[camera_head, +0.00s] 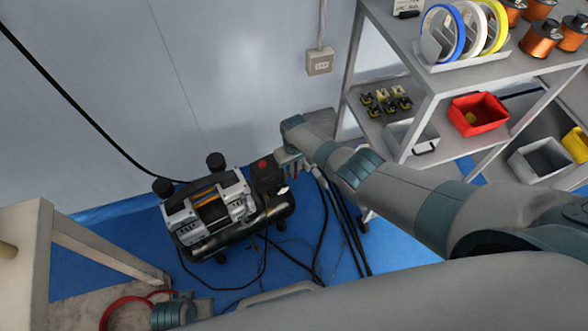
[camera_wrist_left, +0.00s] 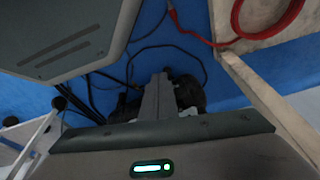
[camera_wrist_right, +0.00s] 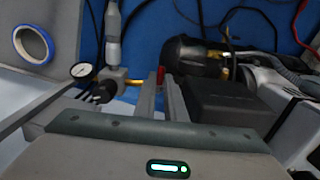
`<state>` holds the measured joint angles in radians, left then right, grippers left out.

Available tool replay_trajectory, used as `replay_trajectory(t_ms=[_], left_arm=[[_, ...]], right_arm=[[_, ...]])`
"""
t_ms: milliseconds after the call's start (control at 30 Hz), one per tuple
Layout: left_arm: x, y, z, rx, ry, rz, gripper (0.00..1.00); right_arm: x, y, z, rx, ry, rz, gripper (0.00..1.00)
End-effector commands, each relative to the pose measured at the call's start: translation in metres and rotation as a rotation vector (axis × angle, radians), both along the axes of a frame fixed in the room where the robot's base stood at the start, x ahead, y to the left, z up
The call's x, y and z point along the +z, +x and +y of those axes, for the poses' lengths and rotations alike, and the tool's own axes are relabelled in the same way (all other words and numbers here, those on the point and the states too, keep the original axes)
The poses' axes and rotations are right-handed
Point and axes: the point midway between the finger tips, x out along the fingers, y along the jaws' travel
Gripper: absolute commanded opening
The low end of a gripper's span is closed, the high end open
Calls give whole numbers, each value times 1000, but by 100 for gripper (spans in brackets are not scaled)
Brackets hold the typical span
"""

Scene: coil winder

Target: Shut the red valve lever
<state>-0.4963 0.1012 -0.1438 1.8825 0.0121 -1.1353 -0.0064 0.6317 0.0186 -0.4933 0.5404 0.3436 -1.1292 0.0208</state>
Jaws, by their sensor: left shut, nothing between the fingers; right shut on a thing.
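The red valve lever (camera_wrist_right: 161,75) shows in the right wrist view as a small red piece between the fingertips of my right gripper (camera_wrist_right: 162,88), which is shut on it. A brass fitting (camera_wrist_right: 134,82) and a pressure gauge (camera_wrist_right: 80,70) sit to its left. In the head view my right gripper (camera_head: 283,160) is at the right end of the compressor (camera_head: 208,208); the lever cannot be made out there. My left gripper (camera_wrist_left: 158,92) is shut and empty in the left wrist view, above the blue floor. The lever's exact angle cannot be told.
A shelf rack (camera_head: 405,75) with tape rolls, copper coils and bins stands right of the compressor. Black hoses (camera_head: 340,225) run down beside it. A red hose (camera_wrist_left: 240,25) lies coiled near a wooden leg (camera_wrist_left: 275,105). Blue floor (camera_head: 95,265) is open at left.

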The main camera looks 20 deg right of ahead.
Motion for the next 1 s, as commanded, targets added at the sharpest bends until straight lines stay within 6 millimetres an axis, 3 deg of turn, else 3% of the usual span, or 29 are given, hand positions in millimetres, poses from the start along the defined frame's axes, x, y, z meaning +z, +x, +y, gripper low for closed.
replay_trajectory(t_ms=[100, 200, 733, 1000], left_arm=[[0, 0, 0, 0, 0, -1, 0], [0, 0, 0, -1, 0, -1, 0], [1, 1, 0, 0, -2, -9, 0], [-30, -5, 3, 3, 0, 7, 0]], right_arm=[[1, 1, 2, 0, 3, -2, 0], [1, 1, 2, 0, 3, -2, 29], [5, 1, 0, 1, 1, -1, 29], [21, 0, 0, 0, 1, -1, 29]])
